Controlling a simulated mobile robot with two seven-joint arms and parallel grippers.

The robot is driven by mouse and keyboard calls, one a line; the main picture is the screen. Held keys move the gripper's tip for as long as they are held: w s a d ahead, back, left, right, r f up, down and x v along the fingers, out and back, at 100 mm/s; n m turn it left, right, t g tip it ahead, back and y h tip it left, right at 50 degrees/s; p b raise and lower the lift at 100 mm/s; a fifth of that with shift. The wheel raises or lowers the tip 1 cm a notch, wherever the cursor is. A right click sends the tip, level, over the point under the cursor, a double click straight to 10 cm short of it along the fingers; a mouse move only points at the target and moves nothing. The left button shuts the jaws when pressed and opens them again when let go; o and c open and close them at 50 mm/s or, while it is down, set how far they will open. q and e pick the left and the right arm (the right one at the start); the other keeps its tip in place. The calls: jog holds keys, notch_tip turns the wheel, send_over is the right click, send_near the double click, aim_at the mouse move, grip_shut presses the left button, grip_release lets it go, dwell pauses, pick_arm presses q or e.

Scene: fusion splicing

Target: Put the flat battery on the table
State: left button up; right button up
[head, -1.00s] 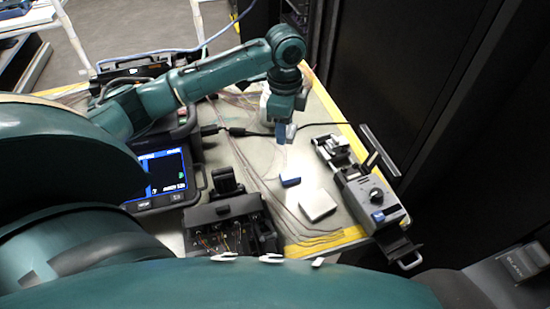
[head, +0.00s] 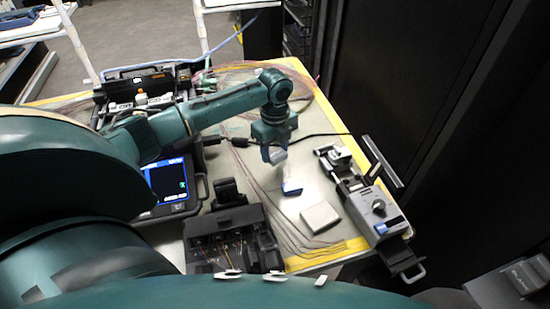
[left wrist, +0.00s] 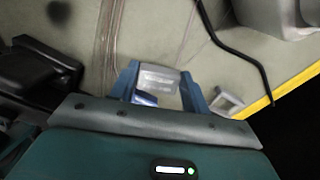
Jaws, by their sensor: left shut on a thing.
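My left gripper (head: 275,150) hangs over the middle of the table (head: 238,160), pointing down. In the left wrist view its two blue fingers (left wrist: 162,88) are shut on a pale grey block, which I take to be the flat battery (left wrist: 158,79). In the head view a pale shape shows below the fingers, blurred. A small dark blue piece (head: 292,189) shows just beneath it; I cannot tell if it is part of the held block. I cannot tell whether the battery touches the table. My right gripper is not in view.
A pale square block (head: 320,216) lies on the table nearby. A grey device with a knob (head: 375,204) stands to the right. A black tool case (head: 232,238) is in front, a device with a lit screen (head: 167,181) at left. Thin fibres and a black cable cross the table.

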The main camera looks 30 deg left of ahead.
aim_at(275, 152)
pick_arm(q)
jog(key=shift+f, duration=1.85)
jog(key=shift+f, duration=0.2)
jog(key=o, duration=1)
notch_tip(275, 152, up, 12)
jog(key=shift+r, duration=0.25)
jog(key=shift+f, duration=0.1)
